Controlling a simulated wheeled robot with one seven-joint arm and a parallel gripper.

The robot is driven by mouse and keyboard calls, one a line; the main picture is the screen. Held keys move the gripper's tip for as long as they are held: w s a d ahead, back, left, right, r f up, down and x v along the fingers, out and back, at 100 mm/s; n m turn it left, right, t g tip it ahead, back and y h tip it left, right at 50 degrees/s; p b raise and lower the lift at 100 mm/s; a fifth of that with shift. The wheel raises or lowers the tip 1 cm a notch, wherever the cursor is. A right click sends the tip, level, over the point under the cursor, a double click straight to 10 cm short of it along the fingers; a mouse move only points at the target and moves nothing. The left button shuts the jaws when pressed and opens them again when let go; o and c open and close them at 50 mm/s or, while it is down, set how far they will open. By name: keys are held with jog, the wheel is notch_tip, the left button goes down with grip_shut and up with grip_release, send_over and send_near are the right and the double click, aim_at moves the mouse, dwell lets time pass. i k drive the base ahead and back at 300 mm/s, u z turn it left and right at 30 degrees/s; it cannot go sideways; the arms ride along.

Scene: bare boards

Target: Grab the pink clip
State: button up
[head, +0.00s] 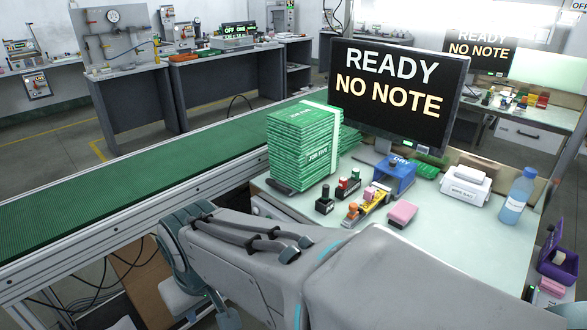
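A small pink piece (369,193) shows among coloured pieces on a yellow-orange holder on the pale worktop; it may be the pink clip, but it is too small to tell. A larger pink block (402,214) with a dark base lies just right of the holder. More pink items (552,287) show at the lower right edge. My arm crosses the foreground, in front of the worktop and apart from these things. I cannot make out my gripper's fingers in this view.
A tall stack of green packets (303,148) stands left of the holder, beside the green conveyor (120,190). Dark-based stamps (325,200), a blue box (392,175), a white box (466,186) and a bottle (518,195) stand around. A monitor (396,95) rises behind. The worktop's right front is clear.

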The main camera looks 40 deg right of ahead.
aim_at(369, 193)
jog(key=z, duration=0.5)
jog(key=i, duration=0.95)
jog(key=z, duration=1.45)
jog(key=i, duration=0.45)
jog(key=z, duration=0.45)
